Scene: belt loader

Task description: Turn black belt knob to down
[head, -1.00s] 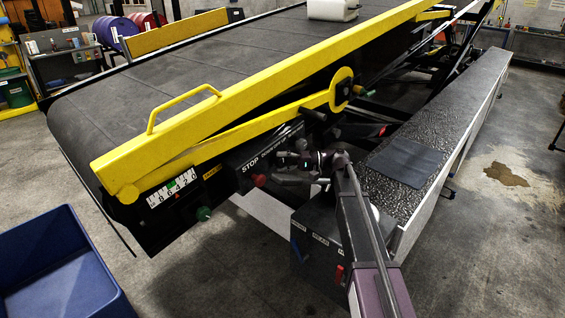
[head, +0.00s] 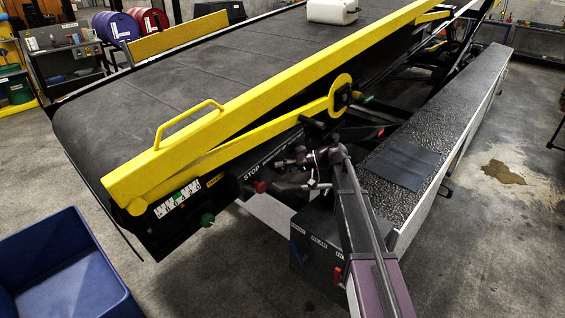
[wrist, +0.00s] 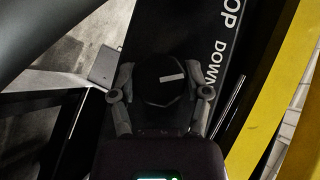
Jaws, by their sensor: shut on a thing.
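In the wrist view the black knob (wrist: 156,97) sits on the dark panel, with a short white mark on its face. The mark lies nearly crosswise, one end toward the right, where the white word DOWN (wrist: 213,62) is printed. My gripper (wrist: 164,86) is shut on the knob, one finger on its left side and one on its right. In the head view my gripper (head: 304,172) is at the loader's side panel; the knob itself is hidden or too dark there. The red STOP button (head: 260,187) is left of my gripper.
A yellow rail (head: 250,115) runs along the belt (head: 190,85) above the panel; it lies close on the right in the wrist view. A green knob (head: 207,220) sits lower left.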

